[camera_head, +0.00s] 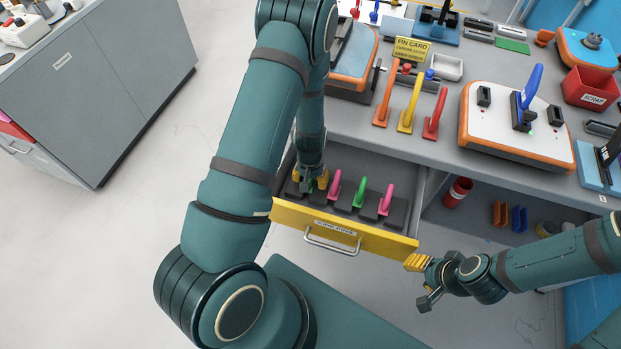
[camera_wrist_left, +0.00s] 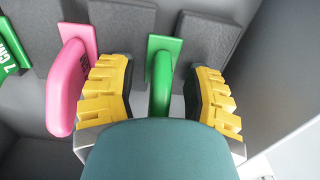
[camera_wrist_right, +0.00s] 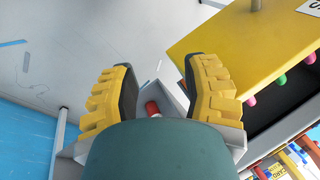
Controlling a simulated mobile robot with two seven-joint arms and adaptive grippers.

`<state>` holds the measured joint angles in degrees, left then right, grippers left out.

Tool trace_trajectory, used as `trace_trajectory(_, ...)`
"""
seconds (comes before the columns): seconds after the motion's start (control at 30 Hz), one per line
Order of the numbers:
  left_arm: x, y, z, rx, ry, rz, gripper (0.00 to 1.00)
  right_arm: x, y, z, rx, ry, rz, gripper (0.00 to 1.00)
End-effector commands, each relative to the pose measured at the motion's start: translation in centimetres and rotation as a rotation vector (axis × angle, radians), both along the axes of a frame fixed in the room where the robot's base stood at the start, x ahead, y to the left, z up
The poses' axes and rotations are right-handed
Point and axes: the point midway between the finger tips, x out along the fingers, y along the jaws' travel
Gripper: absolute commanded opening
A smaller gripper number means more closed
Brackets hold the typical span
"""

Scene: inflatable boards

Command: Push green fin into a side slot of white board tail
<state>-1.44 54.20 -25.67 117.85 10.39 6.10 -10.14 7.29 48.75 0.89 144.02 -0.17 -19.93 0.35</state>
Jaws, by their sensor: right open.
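The white board tail (camera_head: 510,135) with an orange edge lies on the bench at the right. A blue fin (camera_head: 531,88) stands in its middle slot, with dark side slots left (camera_head: 484,96) and right (camera_head: 556,116). My left gripper (camera_head: 310,182) reaches into the open drawer. Its open fingers straddle a green fin (camera_wrist_left: 160,82), with small gaps on both sides; the gripper mostly hides this fin in the head view. Another green fin (camera_head: 359,193) stands between two pink fins (camera_head: 335,186) (camera_head: 386,201). My right gripper (camera_head: 417,278) is open and empty near the drawer's right front corner.
The yellow drawer front (camera_head: 345,232) sticks out below the bench. Orange, yellow and red fins (camera_head: 409,110) stand on the bench behind a clear strip. A yellow fin card (camera_head: 411,50) and a red scrap bin (camera_head: 591,90) are further back.

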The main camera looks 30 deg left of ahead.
Motion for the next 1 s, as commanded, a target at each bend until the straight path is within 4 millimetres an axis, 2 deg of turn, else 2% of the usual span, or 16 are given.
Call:
trace_trajectory(0.03,0.0,0.0,0.0,0.000,0.000,0.000,0.39,0.0,0.0,0.0,0.000,0.000,0.000,0.47)
trace_trajectory(0.13,0.0,0.0,0.0,0.000,0.000,0.000,0.04,0.0,0.0,0.0,0.000,0.000,0.000,0.47)
trace_trajectory(0.17,0.0,0.0,0.0,0.000,0.000,0.000,0.00,0.0,0.0,0.0,0.000,0.000,0.000,0.47)
trace_trajectory(0.67,0.0,0.1,0.2,0.001,0.000,0.000,0.00,0.1,0.0,0.2,0.000,-0.001,-0.001,0.47)
trace_trajectory(0.87,0.4,0.3,1.9,0.001,-0.003,0.000,0.00,0.4,-0.1,1.4,-0.002,-0.008,-0.006,0.47)
trace_trajectory(1.0,0.7,0.7,4.1,0.000,-0.002,0.000,0.00,0.8,-0.1,3.0,-0.004,-0.018,-0.014,0.47)
